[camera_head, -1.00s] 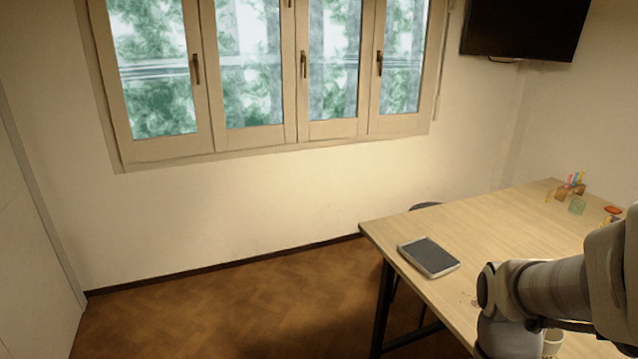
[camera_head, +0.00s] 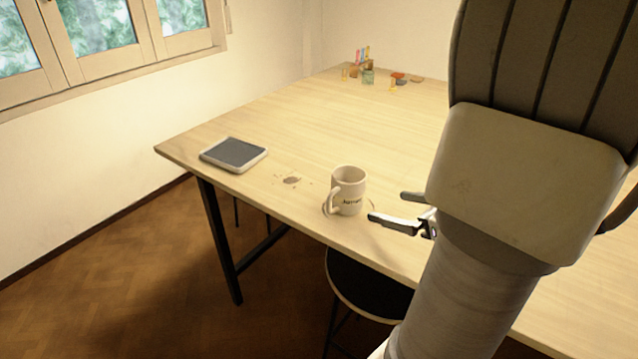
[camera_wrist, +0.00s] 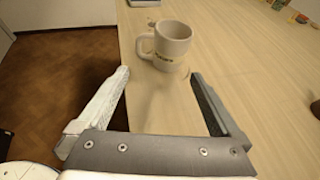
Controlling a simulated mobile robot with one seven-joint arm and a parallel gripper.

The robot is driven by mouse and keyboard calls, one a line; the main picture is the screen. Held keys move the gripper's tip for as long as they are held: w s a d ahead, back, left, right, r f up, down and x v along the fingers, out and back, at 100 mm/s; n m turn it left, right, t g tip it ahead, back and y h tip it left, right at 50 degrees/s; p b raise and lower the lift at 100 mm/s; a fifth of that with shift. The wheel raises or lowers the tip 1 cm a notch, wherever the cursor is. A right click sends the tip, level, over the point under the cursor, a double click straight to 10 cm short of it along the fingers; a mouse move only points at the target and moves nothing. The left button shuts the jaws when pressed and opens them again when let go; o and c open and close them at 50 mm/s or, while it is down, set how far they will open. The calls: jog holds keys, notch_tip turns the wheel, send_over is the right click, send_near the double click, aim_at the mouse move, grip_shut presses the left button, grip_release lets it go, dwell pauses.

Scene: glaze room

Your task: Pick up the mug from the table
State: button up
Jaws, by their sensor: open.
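The mug (camera_head: 349,188) is cream-coloured with dark lettering and stands upright on the wooden table (camera_head: 300,130), near its front edge. Its handle is toward the lower left in the head view. My gripper (camera_head: 385,208) is just right of the mug in the head view, open and empty. In the wrist view the mug (camera_wrist: 172,42) stands ahead of my gripper (camera_wrist: 160,82), beyond the fingertips and roughly between their lines, apart from both. Its handle points left there. My arm hides part of the table on the right.
A grey-topped tablet-like tray (camera_head: 234,153) lies at the table's left. A brown stain (camera_head: 291,180) marks the wood left of the mug. Small jars and pens (camera_head: 367,74) stand at the far end. A dark stool (camera_head: 366,285) is below the front edge. The table's middle is clear.

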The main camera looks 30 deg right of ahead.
aim_at(359, 193)
jog(key=shift+m+h, duration=0.4)
jog(key=x, duration=0.4)
jog(key=d+b+x, duration=0.1)
jog(key=x, duration=0.2)
jog(key=b+x, duration=0.1)
jog(key=x, duration=0.3)
jog(key=shift+w+d, duration=0.15)
jog(key=shift+w, duration=0.2)
jog(key=shift+b+x, duration=0.4)
jog(key=shift+x, duration=2.4)
jog(key=shift+s, duration=0.1)
jog(key=shift+d, duration=0.1)
jog(key=c, duration=1.3)
